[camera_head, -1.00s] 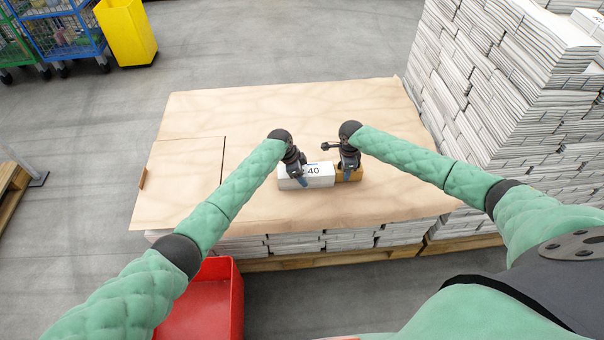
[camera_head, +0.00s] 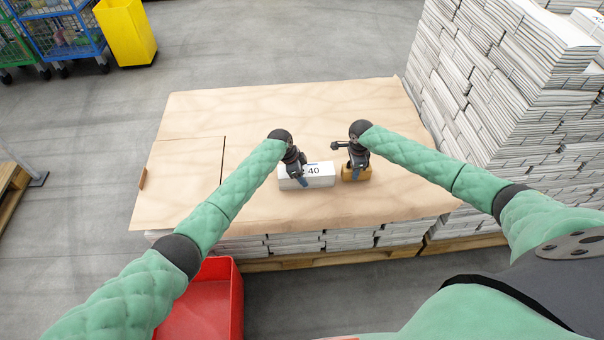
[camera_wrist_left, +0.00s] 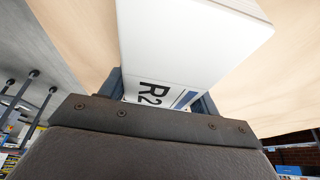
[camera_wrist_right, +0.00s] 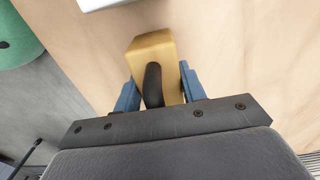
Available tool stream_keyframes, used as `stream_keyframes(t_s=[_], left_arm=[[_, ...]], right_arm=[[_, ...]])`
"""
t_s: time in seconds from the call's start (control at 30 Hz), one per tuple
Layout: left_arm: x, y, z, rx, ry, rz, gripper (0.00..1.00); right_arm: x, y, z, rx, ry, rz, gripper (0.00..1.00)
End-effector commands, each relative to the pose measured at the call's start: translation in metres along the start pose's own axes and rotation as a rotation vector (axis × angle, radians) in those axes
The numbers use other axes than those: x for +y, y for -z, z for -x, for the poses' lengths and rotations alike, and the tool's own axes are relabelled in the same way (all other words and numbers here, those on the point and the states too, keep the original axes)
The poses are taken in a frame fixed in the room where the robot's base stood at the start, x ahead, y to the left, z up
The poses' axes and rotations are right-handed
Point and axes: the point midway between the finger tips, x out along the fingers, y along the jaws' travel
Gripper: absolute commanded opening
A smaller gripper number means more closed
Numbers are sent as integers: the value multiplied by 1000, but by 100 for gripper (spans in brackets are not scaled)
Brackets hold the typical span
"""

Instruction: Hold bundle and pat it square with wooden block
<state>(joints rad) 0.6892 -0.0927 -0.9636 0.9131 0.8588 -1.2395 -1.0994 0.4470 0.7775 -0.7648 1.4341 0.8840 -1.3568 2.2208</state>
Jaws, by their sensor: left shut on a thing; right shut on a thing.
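My right gripper (camera_head: 356,178) is shut on the block's dark handle; the right wrist view shows the block (camera_wrist_right: 150,48) and handle between the blue fingers (camera_wrist_right: 155,88). The bundle's edge (camera_wrist_right: 100,3) shows at that view's top.
The brown sheet (camera_head: 250,110) is clear around the bundle, with a dark slit at its left. Tall newspaper stacks (camera_head: 500,90) stand close on the right. A red bin (camera_head: 225,300) is at the front left. A yellow bin (camera_head: 127,32) and wheeled cages (camera_head: 65,30) are far left.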

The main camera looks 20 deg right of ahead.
Motion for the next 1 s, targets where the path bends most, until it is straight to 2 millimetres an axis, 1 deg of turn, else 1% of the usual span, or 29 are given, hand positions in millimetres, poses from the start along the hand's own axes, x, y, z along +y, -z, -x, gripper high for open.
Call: stream_keyframes(t_s=[0.17,0.27,1.0], left_arm=[[0,1,0,1,0,0,4],[0,1,0,1,0,0,4],[0,1,0,1,0,0,4]], right_arm=[[0,0,1,0,0,0,11],[0,0,6,-1,1,0,11],[0,0,53,-1,0,0,11]])
